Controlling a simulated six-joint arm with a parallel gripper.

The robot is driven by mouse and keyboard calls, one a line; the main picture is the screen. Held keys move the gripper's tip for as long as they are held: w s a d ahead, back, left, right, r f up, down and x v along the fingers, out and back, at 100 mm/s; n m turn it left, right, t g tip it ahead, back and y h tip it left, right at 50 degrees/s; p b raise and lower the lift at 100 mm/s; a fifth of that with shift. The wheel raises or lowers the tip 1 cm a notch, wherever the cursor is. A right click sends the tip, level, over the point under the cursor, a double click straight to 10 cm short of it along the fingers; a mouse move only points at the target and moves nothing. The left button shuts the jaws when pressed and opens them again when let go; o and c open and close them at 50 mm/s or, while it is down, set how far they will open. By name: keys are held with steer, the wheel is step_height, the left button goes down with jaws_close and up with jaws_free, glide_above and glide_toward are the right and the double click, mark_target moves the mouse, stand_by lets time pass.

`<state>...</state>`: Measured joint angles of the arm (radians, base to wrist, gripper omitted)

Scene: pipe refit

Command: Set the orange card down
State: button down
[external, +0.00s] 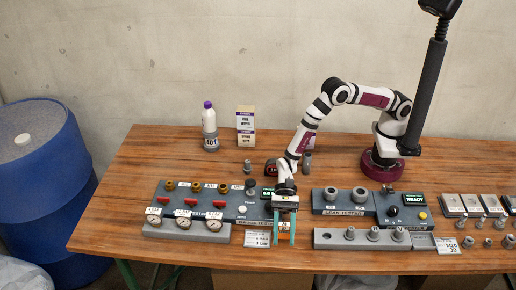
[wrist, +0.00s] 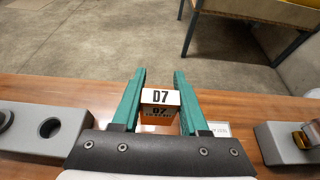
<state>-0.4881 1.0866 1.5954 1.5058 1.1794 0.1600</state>
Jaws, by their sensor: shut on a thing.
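The orange card (wrist: 158,114) shows in the wrist view between my two green fingers. It has a white face marked D7 and an orange lower part. My gripper (wrist: 160,75) is shut on it. In the external view my gripper (external: 283,236) points down near the table's front edge, between the gauge block and the leak tester's front block.
The gauge tester (external: 237,212) with several gauges stands left of my gripper. The leak tester (external: 345,208) and a grey block with holes (external: 330,238) stand to the right. A white label card (external: 257,239) lies just left. Bare wood (external: 300,262) runs along the front edge.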

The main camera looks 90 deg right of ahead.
steer(key=shift+f, duration=1.35)
steer(key=shift+c, duration=2.1)
jaws_free()
